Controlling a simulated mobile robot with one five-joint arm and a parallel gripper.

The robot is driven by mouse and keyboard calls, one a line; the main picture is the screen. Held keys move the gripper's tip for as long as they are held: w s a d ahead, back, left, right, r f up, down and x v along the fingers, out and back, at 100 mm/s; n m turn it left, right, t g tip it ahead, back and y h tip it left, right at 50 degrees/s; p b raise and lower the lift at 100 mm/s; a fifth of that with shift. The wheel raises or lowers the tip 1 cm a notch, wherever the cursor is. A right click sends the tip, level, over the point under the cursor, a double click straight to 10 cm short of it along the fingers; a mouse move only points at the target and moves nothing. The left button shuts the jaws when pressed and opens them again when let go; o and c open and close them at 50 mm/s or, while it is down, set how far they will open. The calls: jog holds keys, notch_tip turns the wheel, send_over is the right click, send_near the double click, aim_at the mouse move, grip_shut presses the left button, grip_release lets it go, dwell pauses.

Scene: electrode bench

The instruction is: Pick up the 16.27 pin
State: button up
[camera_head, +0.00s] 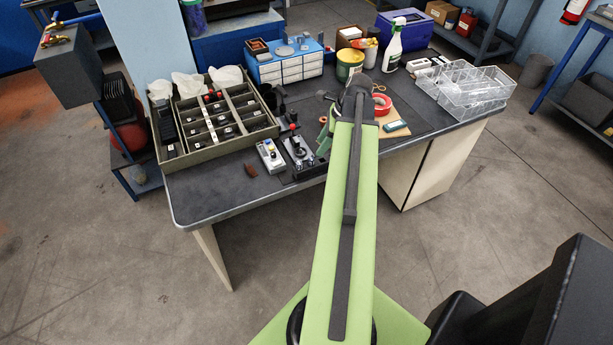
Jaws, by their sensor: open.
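A partitioned olive-grey tray (225,147) stands on the left part of the dark bench. Its compartments hold several small dark pieces with pale labels (222,121), and a red piece shows near its back. The labels are too small to read, so I cannot tell which piece, if any, is the 16.27 pin. My arm reaches over the bench from the front. My gripper (324,143) is at the arm's far end, partly hidden by it, right of the tray and near two small control boxes. It is open, and I see nothing held.
A grey joystick box (270,157) and a black one (299,153) stand between tray and arm. Clear trays (468,88) are at right. The bench's front left is mostly clear.

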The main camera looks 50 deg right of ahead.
aim_at(312, 158)
jog(key=shift+b+x, duration=0.4)
jog(key=shift+x, duration=0.8)
jog(key=b+x, duration=0.4)
jog(key=x, duration=0.1)
jog(key=shift+a+f+b, duration=0.15)
jog(key=shift+a+b, duration=0.05)
jog(key=shift+b, duration=0.2)
jog(key=shift+r, duration=0.2)
grip_shut()
